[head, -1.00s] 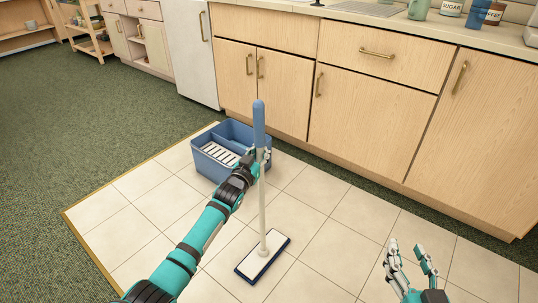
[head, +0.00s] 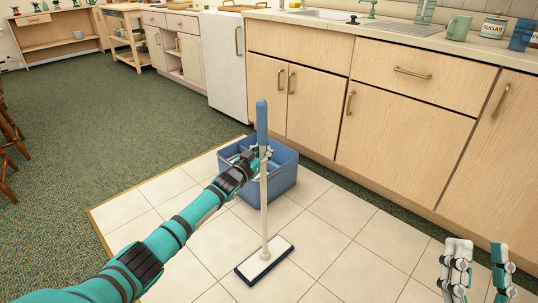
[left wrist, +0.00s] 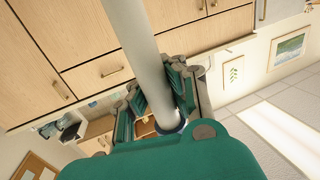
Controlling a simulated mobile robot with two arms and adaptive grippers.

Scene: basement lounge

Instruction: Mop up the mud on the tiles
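The mop has a blue grip (head: 262,122), a white pole (head: 264,205) and a flat white head with a dark blue edge (head: 265,261). It stands nearly upright with its head on the cream tiles (head: 345,262). My left gripper (head: 258,163) is shut around the pole just below the blue grip. In the left wrist view the pole (left wrist: 145,55) passes between its teal fingers. My right gripper (head: 478,270) is empty at the lower right, fingers apart. I see no mud on the visible tiles; my left arm and the mop head hide some of them.
A blue mop bucket (head: 285,178) stands on the tiles just behind the mop, partly covered by my left gripper. Wooden cabinets (head: 400,135) line the back and right. Green carpet (head: 110,120) lies beyond the tan tile border. Free tile lies right of the mop.

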